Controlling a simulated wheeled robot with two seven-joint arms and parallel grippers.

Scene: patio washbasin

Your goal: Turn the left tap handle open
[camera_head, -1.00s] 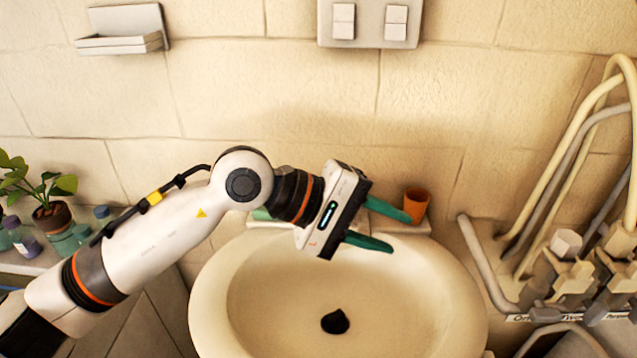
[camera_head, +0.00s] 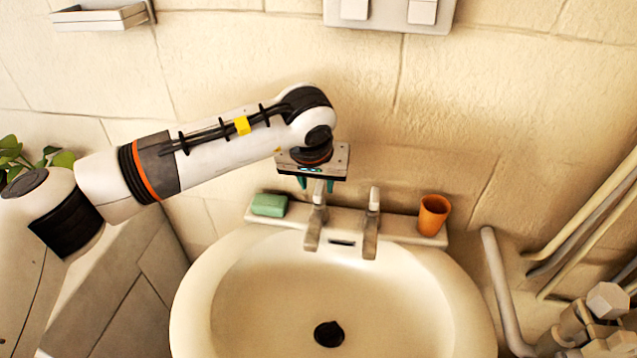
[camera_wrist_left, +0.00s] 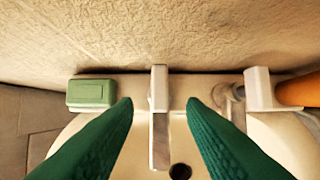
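The left tap (camera_head: 316,215) stands on the back ledge of the washbasin (camera_head: 206,290), with its upright handle on top. In the left wrist view the left tap's handle (camera_wrist_left: 159,88) shows between the fingers. The right tap (camera_head: 371,222) stands beside it; it also shows in the left wrist view (camera_wrist_left: 258,90). My left gripper (camera_head: 317,185) points down above the left tap. Its green fingers are open, one on each side of the handle, with gaps visible in the left wrist view (camera_wrist_left: 160,105). My right gripper is not in view.
A green soap bar (camera_head: 269,205) lies left of the taps on the ledge. An orange cup (camera_head: 433,214) stands at the right. The wall (camera_head: 440,120) is close behind. Pipes (camera_head: 590,240) run at the far right.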

